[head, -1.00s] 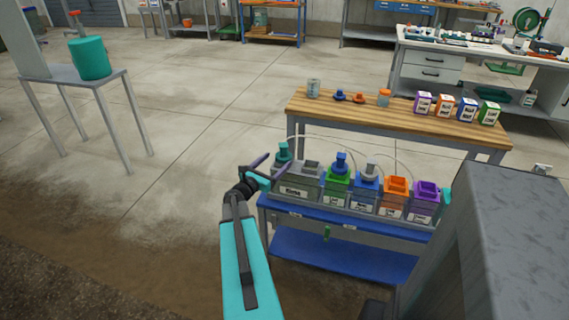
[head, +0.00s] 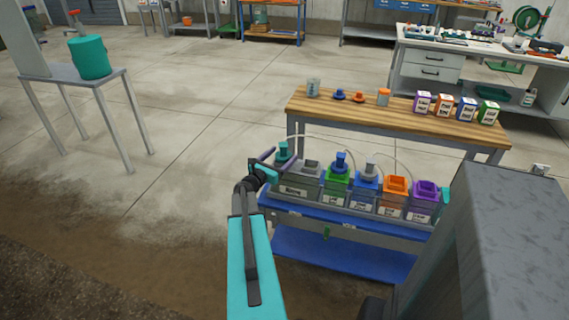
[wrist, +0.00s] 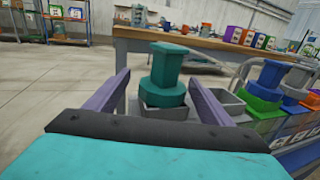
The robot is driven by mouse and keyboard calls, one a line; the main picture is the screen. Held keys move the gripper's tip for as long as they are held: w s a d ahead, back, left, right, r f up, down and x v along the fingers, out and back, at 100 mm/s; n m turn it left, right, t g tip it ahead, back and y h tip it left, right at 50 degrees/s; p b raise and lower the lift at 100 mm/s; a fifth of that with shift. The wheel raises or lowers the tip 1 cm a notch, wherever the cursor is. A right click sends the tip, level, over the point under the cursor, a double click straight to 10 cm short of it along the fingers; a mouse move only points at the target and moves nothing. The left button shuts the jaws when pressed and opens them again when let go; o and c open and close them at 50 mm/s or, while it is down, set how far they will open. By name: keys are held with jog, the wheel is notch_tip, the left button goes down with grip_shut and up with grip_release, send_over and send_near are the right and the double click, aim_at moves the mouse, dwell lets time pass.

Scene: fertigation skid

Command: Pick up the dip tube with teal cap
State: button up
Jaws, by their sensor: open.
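The dip tube with teal cap (head: 283,151) stands upright at the left end of the row on the blue skid. In the wrist view its teal cap (wrist: 167,75) rises from a grey square opening, midway between my fingers. My gripper (head: 277,158) is open, with a purple finger on each side of the cap and a gap to both. In the wrist view the gripper (wrist: 160,92) points at the cap from the near side. The tube's lower part is hidden inside its holder.
Right of it stand a grey tank (head: 300,181) and several coloured tanks, including a green one (head: 336,186) with a blue cap. Thin pale hoses arch above them. A wooden bench (head: 350,106) with bottles stands behind.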

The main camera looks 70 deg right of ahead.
jog(key=shift+s+p+x, duration=0.2)
jog(key=shift+p+x, duration=0.45)
jog(key=shift+x, duration=1.8)
jog(key=shift+a+f, duration=0.1)
jog(key=c, duration=1.3)
